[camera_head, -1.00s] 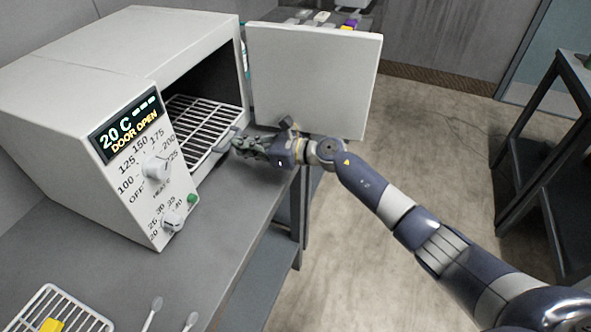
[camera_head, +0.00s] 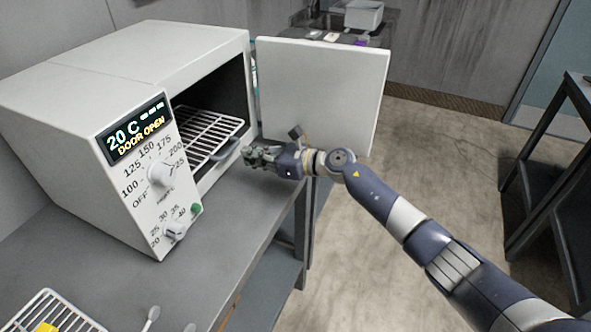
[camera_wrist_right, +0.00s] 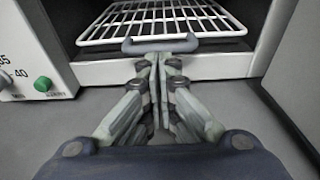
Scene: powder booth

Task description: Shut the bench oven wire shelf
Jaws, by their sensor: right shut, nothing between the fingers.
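The bench oven (camera_head: 200,60) stands on the bench with its display reading "20 C DOOR OPEN". Its wire shelf (camera_head: 205,130) lies in the dark chamber, with a grey handle (camera_head: 227,151) on its front edge at the opening. In the wrist view the white shelf (camera_wrist_right: 160,20) and its grey handle (camera_wrist_right: 160,44) lie straight ahead of the fingertips. My right gripper (camera_head: 250,156) is shut and empty, just in front of the handle. The wrist view shows its fingertips (camera_wrist_right: 158,62) together at the handle; I cannot tell whether they touch it. My left gripper is out of view.
The oven door (camera_head: 320,92) stands wide open beside my right gripper. A green button (camera_wrist_right: 43,84) is on the front panel. A white rack (camera_head: 48,310) with a yellow item lies at the bench's near left.

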